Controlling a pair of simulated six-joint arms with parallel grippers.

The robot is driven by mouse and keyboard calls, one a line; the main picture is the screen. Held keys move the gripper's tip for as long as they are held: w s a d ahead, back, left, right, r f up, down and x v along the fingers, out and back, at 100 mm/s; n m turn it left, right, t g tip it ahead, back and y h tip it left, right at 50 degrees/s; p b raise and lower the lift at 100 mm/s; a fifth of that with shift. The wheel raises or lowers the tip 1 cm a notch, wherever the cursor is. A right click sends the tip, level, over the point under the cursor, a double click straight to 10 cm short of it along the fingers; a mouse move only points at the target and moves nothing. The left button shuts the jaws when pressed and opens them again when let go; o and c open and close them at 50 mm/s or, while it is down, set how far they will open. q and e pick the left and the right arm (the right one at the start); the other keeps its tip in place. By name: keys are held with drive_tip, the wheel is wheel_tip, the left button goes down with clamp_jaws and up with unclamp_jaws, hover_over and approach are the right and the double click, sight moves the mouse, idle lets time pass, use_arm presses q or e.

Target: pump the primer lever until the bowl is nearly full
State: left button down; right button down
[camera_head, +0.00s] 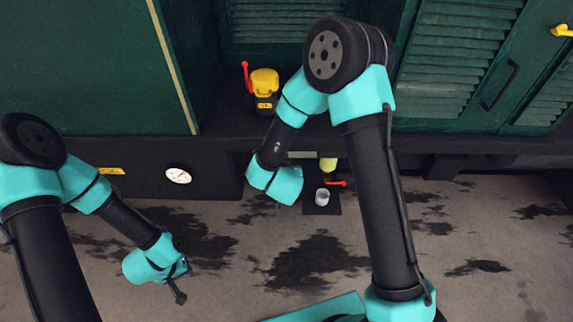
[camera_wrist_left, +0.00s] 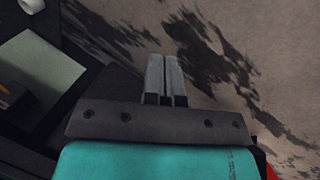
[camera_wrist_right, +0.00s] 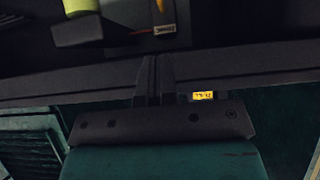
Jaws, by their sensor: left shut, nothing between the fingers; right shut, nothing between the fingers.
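A yellow block-shaped unit (camera_head: 264,82) stands on the dark ledge with an upright red lever (camera_head: 246,76) at its left. I take these for the primer and its lever. A yellow-green bowl (camera_head: 328,164) hangs below the ledge; it also shows at the top of the right wrist view (camera_wrist_right: 80,7). Its fill level is too small to read. My left gripper (camera_head: 178,296) is shut and empty, low over the floor at left, far from the lever. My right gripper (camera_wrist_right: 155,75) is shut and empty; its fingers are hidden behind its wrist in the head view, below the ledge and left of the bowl.
A red tap handle (camera_head: 337,183) sits under the bowl, above a clear cup (camera_head: 322,197) on a dark base (camera_head: 321,210). A white dial (camera_head: 178,175) is on the ledge's front face. Green louvred doors (camera_head: 455,60) stand behind.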

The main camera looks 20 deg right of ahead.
use_arm(q)
drive_tip(key=shift+s+a+r+g, duration=0.15)
drive_tip(key=shift+s+a, duration=0.15)
drive_tip(key=shift+s, duration=0.2)
drive_tip(key=shift+s+a+r+g, duration=0.15)
drive_tip(key=shift+s+a, duration=0.15)
drive_tip(key=shift+s, duration=0.15)
use_arm(e)
drive_tip(key=shift+w+a+r, duration=0.15)
drive_tip(key=shift+w+r, duration=0.05)
drive_tip(key=shift+r, duration=0.35)
use_arm(q)
drive_tip(key=shift+f, duration=0.1)
use_arm(e)
drive_tip(key=shift+w, duration=0.1)
drive_tip(key=s+f+x, duration=0.1)
drive_tip(key=f+x, duration=0.1)
drive_tip(key=x, duration=1)
drive_tip(key=shift+f, duration=0.25)
use_arm(q)
drive_tip(key=shift+d, duration=0.1)
